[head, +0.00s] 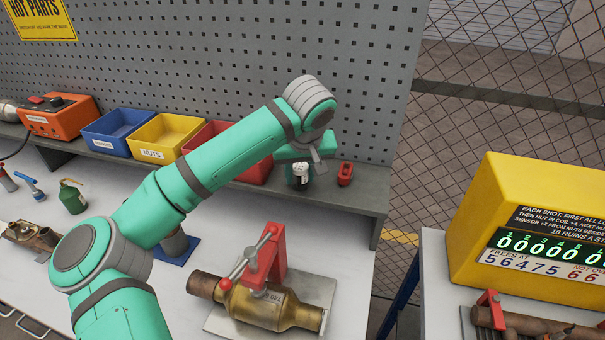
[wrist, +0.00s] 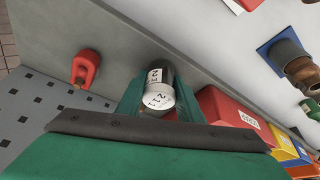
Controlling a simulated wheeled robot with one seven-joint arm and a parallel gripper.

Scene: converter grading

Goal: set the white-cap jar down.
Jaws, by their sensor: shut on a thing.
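The white-cap jar (wrist: 158,98) sits between the green fingers of my gripper (wrist: 155,100) in the wrist view, white cap toward the camera and darker body beyond. In the head view the jar (head: 300,171) shows below my gripper (head: 303,160), partly hidden by it, over the grey shelf (head: 345,200) in front of the pegboard. My gripper is shut on the jar. I cannot tell whether the jar's base touches the shelf.
A red clip-like object (head: 345,174) stands just right of the jar on the shelf. A red bin (head: 255,170), a yellow bin (head: 166,135) and a blue bin (head: 117,130) stand to the left. A brass converter (head: 265,305) under a red clamp (head: 265,258) lies on the lower bench.

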